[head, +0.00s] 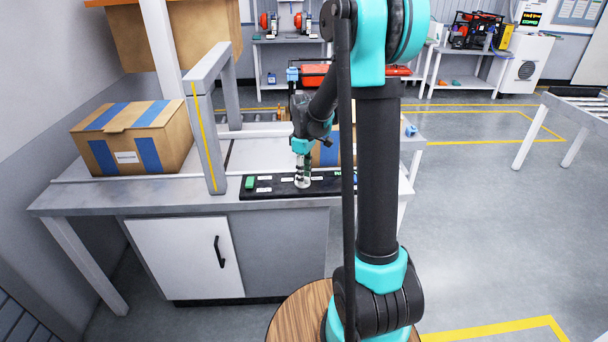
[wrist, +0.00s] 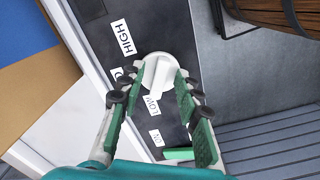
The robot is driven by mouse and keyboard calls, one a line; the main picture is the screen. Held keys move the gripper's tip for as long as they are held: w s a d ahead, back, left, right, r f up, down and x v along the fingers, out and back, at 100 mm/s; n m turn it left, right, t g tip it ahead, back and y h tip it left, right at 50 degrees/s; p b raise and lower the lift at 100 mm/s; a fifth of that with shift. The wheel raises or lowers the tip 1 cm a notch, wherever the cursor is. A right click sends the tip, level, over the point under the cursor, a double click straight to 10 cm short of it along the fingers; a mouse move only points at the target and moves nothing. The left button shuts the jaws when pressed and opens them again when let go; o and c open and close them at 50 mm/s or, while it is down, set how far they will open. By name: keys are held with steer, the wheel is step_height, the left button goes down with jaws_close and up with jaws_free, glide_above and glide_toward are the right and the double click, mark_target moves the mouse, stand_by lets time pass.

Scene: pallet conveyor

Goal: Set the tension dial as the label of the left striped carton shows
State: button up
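The left striped carton (head: 135,138) is brown with blue stripes and stands on the left of the bench. Its white label (head: 127,157) is too small to read. The tension dial (wrist: 166,55) is a white round knob on a black panel, with its pointer toward the LOW label (wrist: 152,105). A HIGH label (wrist: 123,37) lies at its upper left; a label between them is partly hidden. My gripper (wrist: 164,80) is at the dial, its fingers apart on either side of the pointer. I cannot tell if they touch it. The head view shows my gripper (head: 302,182) low over the panel.
The black panel (head: 225,198) lies along the bench's front edge, with a green button (head: 250,182) at its left. A grey frame post (head: 205,140) stands between the left carton and my gripper. Another striped carton (head: 327,155) is partly hidden behind my arm.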

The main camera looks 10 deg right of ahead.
steer(key=shift+r, duration=0.1)
step_height(320, 180, up, 12)
stand_by(0.6)
steer(key=s+d+f+m+t, duration=0.2)
steer(key=s+f+m, duration=0.3)
steer(key=s, duration=0.7)
steer(key=s+d+f+m+t, duration=0.2)
steer(key=s+f+m, duration=0.4)
steer(key=s+f, duration=0.3)
steer(key=s, duration=0.3)
steer(key=shift+s, duration=0.15)
